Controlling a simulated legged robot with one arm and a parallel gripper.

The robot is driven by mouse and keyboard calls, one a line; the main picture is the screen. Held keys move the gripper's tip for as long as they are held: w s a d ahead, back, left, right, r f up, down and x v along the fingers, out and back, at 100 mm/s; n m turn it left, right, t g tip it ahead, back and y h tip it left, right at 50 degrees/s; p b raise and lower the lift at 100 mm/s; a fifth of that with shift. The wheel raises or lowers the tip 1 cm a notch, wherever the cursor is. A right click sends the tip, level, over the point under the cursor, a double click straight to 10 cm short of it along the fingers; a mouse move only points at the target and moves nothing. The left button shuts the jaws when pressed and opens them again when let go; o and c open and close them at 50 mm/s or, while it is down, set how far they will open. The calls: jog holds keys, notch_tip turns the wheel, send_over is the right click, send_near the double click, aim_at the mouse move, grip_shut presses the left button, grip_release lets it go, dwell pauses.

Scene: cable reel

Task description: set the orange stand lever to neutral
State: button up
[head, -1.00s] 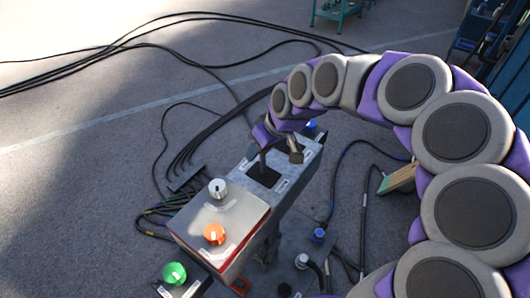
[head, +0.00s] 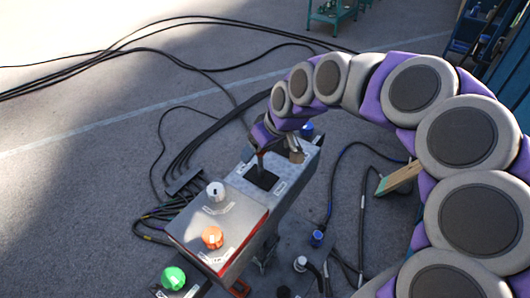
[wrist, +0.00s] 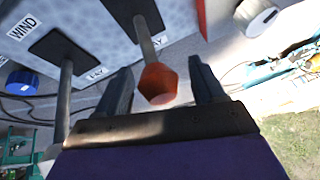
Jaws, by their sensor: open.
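The orange stand lever (wrist: 158,84) shows in the wrist view as a metal shaft with an orange faceted knob, rising from a dark slot plate. My gripper (wrist: 160,68) is open, with one finger on each side of the knob and gaps visible on both sides. A second lever (wrist: 66,95) stands to the left, in its own slot plate near a "WIND" label. In the head view my gripper (head: 277,145) is low over the grey control box (head: 285,178). There the orange knob is largely hidden by the gripper, and the lever's angle is hard to judge.
A raised panel carries a white knob (head: 215,191) and an orange rotary knob (head: 213,237). A green knob (head: 174,278) is at the front left. A blue knob (head: 306,129) is beyond the gripper. Black cables (head: 190,150) lie on the floor to the left.

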jog(key=v, duration=1.6)
jog(key=shift+s, duration=0.15)
jog(key=s+d+f+m+g+h+b, duration=0.2)
jog(key=s+f+m+b, duration=0.2)
jog(key=s+f, duration=0.9)
jog(key=s+d+f+m+g+h+b, duration=0.2)
jog(key=s+f+b, duration=0.4)
jog(key=s+f, duration=0.7)
jog(key=shift+s+d+f+m+h, duration=0.3)
jog(key=shift+d+m+h, duration=0.1)
jog(key=shift+m, duration=0.5)
